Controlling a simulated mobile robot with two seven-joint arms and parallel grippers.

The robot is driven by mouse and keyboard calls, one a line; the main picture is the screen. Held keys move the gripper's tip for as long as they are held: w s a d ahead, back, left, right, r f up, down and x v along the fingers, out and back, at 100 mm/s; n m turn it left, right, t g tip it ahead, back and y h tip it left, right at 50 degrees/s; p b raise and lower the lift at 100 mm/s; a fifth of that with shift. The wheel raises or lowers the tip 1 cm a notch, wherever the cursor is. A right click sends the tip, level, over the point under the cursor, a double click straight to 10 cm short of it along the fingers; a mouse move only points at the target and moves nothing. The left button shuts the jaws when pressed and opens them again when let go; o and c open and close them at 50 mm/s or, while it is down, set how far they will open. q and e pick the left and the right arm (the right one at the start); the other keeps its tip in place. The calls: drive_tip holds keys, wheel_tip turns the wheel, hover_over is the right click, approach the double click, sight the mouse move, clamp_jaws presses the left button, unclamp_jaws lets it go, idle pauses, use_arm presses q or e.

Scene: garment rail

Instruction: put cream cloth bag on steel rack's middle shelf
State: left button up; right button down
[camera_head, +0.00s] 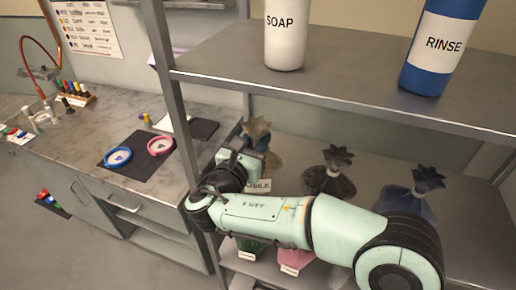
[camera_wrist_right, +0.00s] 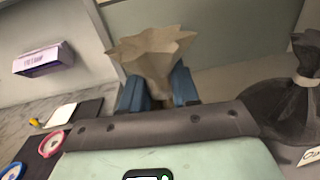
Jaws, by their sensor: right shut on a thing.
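The cream cloth bag (camera_head: 257,128) is at the left end of the steel rack's middle shelf (camera_head: 380,170). Its flared, gathered top also shows in the right wrist view (camera_wrist_right: 152,50). My right gripper (camera_head: 252,145) is shut on the neck of this bag, with its blue fingers (camera_wrist_right: 158,92) on either side. The bag's lower part is mostly hidden behind my gripper and arm, so I cannot tell whether it touches the shelf. My left gripper is not in view.
A black bag (camera_head: 330,172) and a dark blue bag (camera_head: 412,195) stand to the right on the middle shelf. A soap bottle (camera_head: 285,35) and a rinse bottle (camera_head: 438,48) stand above. Green (camera_head: 249,247) and pink (camera_head: 297,258) bags are below. A rack post (camera_head: 166,75) stands left.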

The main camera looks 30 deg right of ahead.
drive_tip(key=shift+w+d+r, duration=0.1)
drive_tip(key=shift+w+d, duration=0.05)
drive_tip(key=shift+d, duration=0.15)
drive_tip(key=shift+w+d+f, duration=0.1)
drive_tip(key=shift+f, duration=1.7)
drive_tip(key=shift+f+b, duration=0.2)
drive_tip(key=shift+b, duration=0.1)
drive_tip(key=c, duration=0.8)
unclamp_jaws()
drive_tip(key=shift+r, duration=0.1)
